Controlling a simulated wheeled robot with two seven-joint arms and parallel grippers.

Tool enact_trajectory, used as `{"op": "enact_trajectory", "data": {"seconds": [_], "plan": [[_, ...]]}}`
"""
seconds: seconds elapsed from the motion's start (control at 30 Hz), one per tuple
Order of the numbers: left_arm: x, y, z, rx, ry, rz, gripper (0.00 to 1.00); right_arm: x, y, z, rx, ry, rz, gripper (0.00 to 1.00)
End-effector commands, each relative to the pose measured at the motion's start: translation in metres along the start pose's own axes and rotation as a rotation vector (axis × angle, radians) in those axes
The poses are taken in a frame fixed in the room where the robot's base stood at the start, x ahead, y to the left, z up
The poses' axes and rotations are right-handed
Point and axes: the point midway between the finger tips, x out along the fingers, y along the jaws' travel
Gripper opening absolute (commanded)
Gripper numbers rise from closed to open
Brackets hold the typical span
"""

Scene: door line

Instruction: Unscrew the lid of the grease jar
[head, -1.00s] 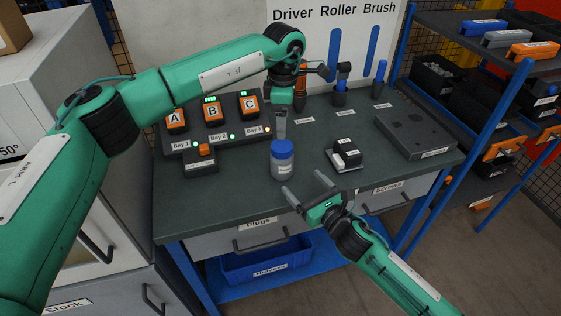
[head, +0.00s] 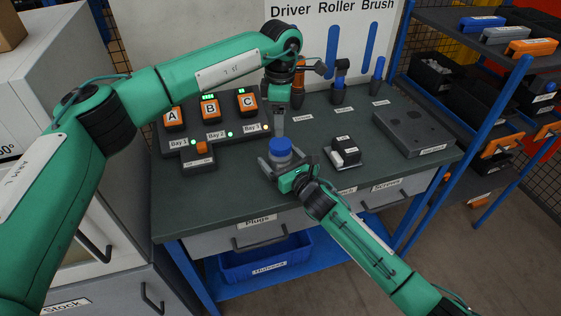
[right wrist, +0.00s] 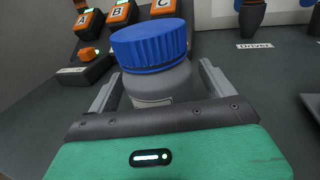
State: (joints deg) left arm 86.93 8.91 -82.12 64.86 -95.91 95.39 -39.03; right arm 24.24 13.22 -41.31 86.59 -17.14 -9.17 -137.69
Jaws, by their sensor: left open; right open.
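The grease jar (head: 281,160) stands upright near the front edge of the workbench, with its blue lid (head: 281,146) on. My right gripper (head: 280,165) is open around the jar body from the front, below the lid. In the right wrist view the jar body (right wrist: 160,84) sits between the two open fingers, with gaps at the sides, and the ribbed blue lid (right wrist: 149,46) rises above them. My left gripper (head: 278,123) hangs pointing down just behind and above the jar. It is open and empty, and its fingers overlap closely in this view.
The workbench (head: 225,200) carries a charger dock with devices A, B and C (head: 210,108) at left. A black-and-white block (head: 345,152) lies right of the jar, and a grey case (head: 413,132) further right. Tool holders stand behind. Bare bench lies left of the jar.

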Motion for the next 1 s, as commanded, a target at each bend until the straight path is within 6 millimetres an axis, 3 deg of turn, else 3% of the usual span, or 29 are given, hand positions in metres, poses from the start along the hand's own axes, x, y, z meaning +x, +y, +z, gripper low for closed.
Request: {"op": "enact_trajectory", "data": {"seconds": [0.07,0.47,0.67,1.0], "plan": [[0.0001,0.0000,0.0000,0.000,0.000,0.000,0.72,-0.0002,-0.0001,0.0000,0.000,0.000,0.000,0.81],[0.0001,0.0000,0.0001,0.004,0.000,0.000,0.72,-0.0004,-0.0001,0.0000,0.000,0.000,0.000,0.03],[0.0001,-0.0001,0.0001,0.118,0.000,0.000,0.72,-0.0004,-0.0002,0.0001,0.000,0.000,0.000,0.00],[0.0001,-0.0001,0.0002,0.627,0.000,0.000,0.72,-0.0004,-0.0002,0.0001,0.000,0.000,0.000,0.00]]}}
